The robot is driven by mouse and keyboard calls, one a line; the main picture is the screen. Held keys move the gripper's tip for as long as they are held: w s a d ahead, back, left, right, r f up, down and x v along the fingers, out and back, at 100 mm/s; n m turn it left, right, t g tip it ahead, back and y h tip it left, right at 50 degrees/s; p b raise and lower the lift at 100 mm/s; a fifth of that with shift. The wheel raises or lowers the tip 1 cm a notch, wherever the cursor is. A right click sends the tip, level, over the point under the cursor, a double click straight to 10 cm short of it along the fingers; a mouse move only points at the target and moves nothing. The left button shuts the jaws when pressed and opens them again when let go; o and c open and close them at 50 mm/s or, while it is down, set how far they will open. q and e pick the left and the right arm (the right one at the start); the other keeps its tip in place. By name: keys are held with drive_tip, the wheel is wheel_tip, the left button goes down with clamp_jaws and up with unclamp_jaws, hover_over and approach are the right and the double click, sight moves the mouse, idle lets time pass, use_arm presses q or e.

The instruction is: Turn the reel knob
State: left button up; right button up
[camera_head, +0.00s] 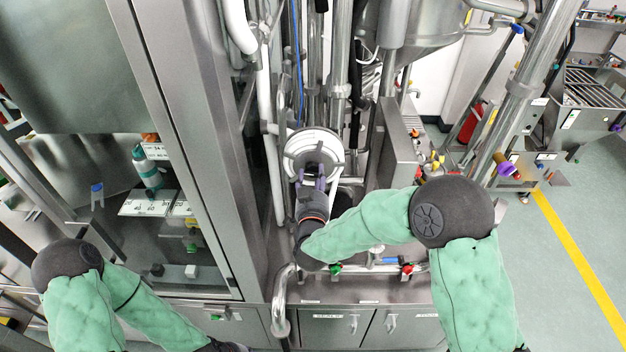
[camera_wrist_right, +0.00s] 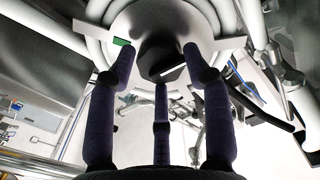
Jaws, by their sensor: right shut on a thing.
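The reel (camera_head: 300,141) is a pale round disc with white hose around it, mounted upright among the pipes in the middle of the head view. Its dark knob (camera_wrist_right: 160,62) sits at the reel's centre in the right wrist view. My right gripper (camera_head: 313,178) is at the front of the reel; its fingers (camera_wrist_right: 160,78) surround the knob and are shut on it. The gripper hides most of the knob in the head view. My left arm is low on the left, and its gripper is out of view.
A steel cabinet with a glass door (camera_head: 200,120) stands left of the reel. A steel box (camera_head: 397,150) and vertical pipes (camera_head: 338,70) crowd its right and rear. A low pipe with red and green valves (camera_head: 406,269) runs below. Open floor (camera_head: 560,250) lies right.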

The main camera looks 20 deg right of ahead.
drive_tip(key=shift+f, duration=0.1)
drive_tip(key=o, duration=1.1)
drive_tip(key=shift+c, duration=0.2)
drive_tip(key=shift+s, duration=0.1)
drive_tip(key=v, duration=1.2)
